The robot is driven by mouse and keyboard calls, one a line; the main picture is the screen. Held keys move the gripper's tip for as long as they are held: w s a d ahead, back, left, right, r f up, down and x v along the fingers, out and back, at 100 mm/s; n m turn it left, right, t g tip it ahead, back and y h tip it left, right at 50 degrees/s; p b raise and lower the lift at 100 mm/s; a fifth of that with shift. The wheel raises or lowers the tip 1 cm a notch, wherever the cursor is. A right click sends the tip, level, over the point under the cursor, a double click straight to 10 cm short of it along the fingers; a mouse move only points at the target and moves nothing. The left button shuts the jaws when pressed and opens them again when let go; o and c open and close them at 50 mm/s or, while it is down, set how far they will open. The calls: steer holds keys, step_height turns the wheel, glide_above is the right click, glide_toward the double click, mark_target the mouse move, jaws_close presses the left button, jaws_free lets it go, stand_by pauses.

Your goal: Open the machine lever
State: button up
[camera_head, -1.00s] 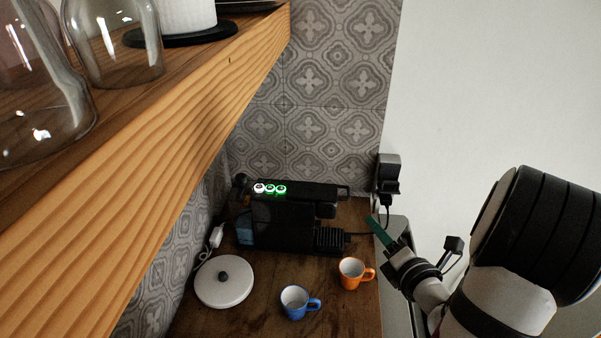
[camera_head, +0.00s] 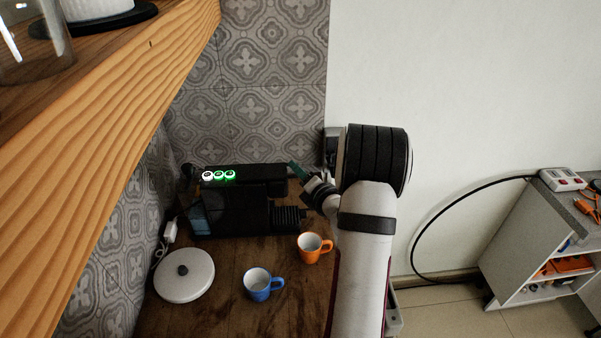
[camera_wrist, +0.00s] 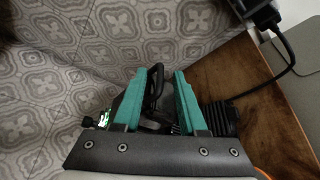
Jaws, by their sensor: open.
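The black coffee machine (camera_head: 240,208) stands against the tiled wall, with lit round buttons on top. My gripper (camera_head: 297,170) is at the right end of its top, its green fingers partly hidden by my wrist. In the wrist view my gripper (camera_wrist: 161,76) is open. The black loop-shaped lever (camera_wrist: 153,88) shows between the two green fingers, closer to the left one. I cannot tell whether a finger touches it. In the head view the lever is not clear behind my gripper.
An orange mug (camera_head: 309,250) and a blue mug (camera_head: 257,287) stand on the wooden counter (camera_head: 225,285) in front of the machine. A white round lid (camera_head: 184,278) lies at left. The wooden shelf (camera_head: 100,150) overhangs the left side. A black plug and cable (camera_wrist: 288,58) are close at right.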

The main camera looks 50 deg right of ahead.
jaws_close()
steer(key=shift+s, duration=0.1)
stand_by(1.2)
